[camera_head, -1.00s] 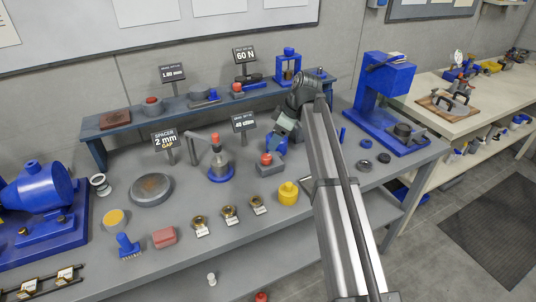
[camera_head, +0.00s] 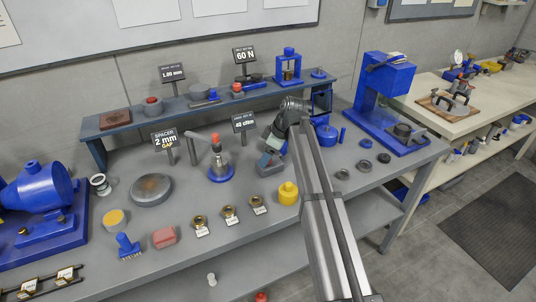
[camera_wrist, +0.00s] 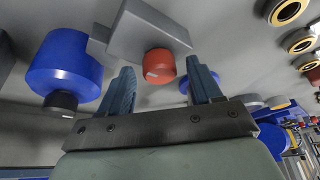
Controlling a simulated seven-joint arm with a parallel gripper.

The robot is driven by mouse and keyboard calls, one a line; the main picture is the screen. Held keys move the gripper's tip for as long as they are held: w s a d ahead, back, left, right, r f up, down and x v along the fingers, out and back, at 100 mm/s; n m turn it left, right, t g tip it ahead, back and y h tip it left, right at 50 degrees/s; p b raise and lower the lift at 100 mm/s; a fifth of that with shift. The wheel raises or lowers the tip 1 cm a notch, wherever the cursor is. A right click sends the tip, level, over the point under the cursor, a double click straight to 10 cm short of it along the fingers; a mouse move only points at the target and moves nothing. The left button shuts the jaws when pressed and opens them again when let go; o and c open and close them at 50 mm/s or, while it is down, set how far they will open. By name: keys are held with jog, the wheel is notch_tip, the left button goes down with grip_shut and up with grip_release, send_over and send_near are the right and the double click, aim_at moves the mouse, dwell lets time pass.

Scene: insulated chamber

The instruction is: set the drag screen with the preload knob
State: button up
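A small sign (camera_head: 243,122) reading about 40 cNm, its small print unclear, stands behind a grey block (camera_head: 271,169) on the bench. In the wrist view the red knob (camera_wrist: 160,66) sticks out from this grey block (camera_wrist: 138,32). My gripper (camera_head: 270,156) is over the block in the head view and hides the knob there. In the wrist view my gripper (camera_wrist: 162,70) is open, with one finger on each side of the red knob. The knob shows near the fingertips; I see no clear contact.
A blue-based lever device (camera_head: 221,172) stands just left of the block. A yellow weight (camera_head: 288,193) is in front, and a blue pot (camera_head: 326,134) is to the right. A raised shelf (camera_head: 200,106) runs behind. Brass rings (camera_head: 229,212) lie at the front.

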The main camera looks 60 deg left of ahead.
jog(key=c, duration=1)
jog(key=shift+d+m, duration=0.1)
jog(key=shift+m, duration=0.2)
jog(key=m+t+y, duration=0.1)
jog(key=m, duration=0.2)
jog(key=shift+s+m, duration=0.15)
jog(key=shift+m, duration=0.25)
jog(key=m+t, duration=0.2)
jog(key=m, duration=0.2)
jog(key=shift+s+m, duration=0.1)
jog(key=shift+m, duration=0.2)
jog(key=m+t, duration=0.1)
jog(key=m, duration=0.2)
jog(key=m+t, duration=0.2)
jog(key=m, duration=0.2)
jog(key=shift+s, duration=0.15)
jog(key=m, duration=0.2)
jog(key=m+t+h, duration=0.1)
jog(key=shift+s+a+m, duration=0.1)
jog(key=shift+a+m, duration=0.1)
jog(key=shift+m, duration=0.2)
jog(key=shift+m+t+h, duration=0.3)
jog(key=shift+m+h, duration=0.6)
jog(key=shift+m, duration=1)
